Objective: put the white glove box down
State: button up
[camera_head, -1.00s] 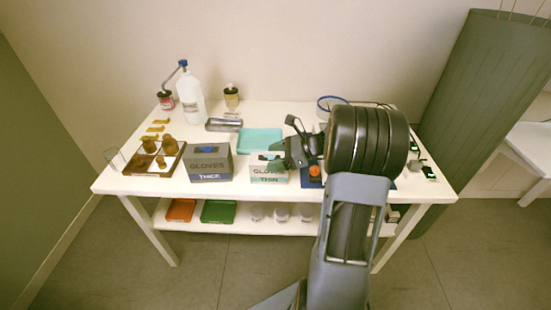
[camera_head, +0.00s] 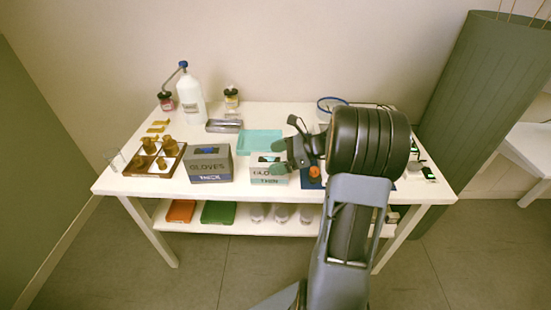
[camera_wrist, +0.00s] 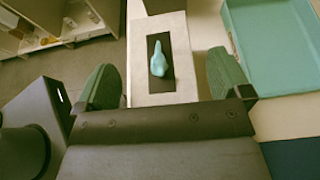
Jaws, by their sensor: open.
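The white glove box (camera_head: 262,174) stands upright at the table's front edge, between the grey glove box and my arm. It bears the word "THIN" and a teal band. In the wrist view the white glove box (camera_wrist: 157,93) lies between my two fingers, with a teal glove (camera_wrist: 158,60) poking from its dark slot. My gripper (camera_head: 278,159) is at the box's top right in the head view and covers part of its face. In the wrist view my gripper (camera_wrist: 165,82) is open, with a gap between each green fingertip and the box.
The grey glove box (camera_head: 209,164) stands close to the left. A teal tray (camera_head: 260,141) lies behind. A wooden tray with amber bottles (camera_head: 153,160) is farther left. A white bottle (camera_head: 191,100) stands at the back. A blue mat with an orange item (camera_head: 314,171) lies right of my gripper.

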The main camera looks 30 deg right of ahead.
jog(key=p+v, duration=0.2)
jog(key=v, duration=0.9)
jog(key=s+a+f+n+g+h, duration=0.1)
jog(key=s+a+n+h, duration=0.4)
jog(key=a+n, duration=0.5)
jog(key=s+a+f+n+g+h, duration=0.1)
jog(key=s+a+n+g+h, duration=0.1)
jog(key=s+a+n+h, duration=0.3)
jog(key=a+n+h, duration=0.1)
jog(key=a+n, duration=0.3)
jog(key=n, duration=0.4)
jog(key=shift+s+a+n+h, duration=0.4)
notch_tip(320, 180, up, 16)
jog(key=p, duration=1.4)
jog(key=shift+s+a, duration=0.2)
jog(key=shift+a, duration=0.1)
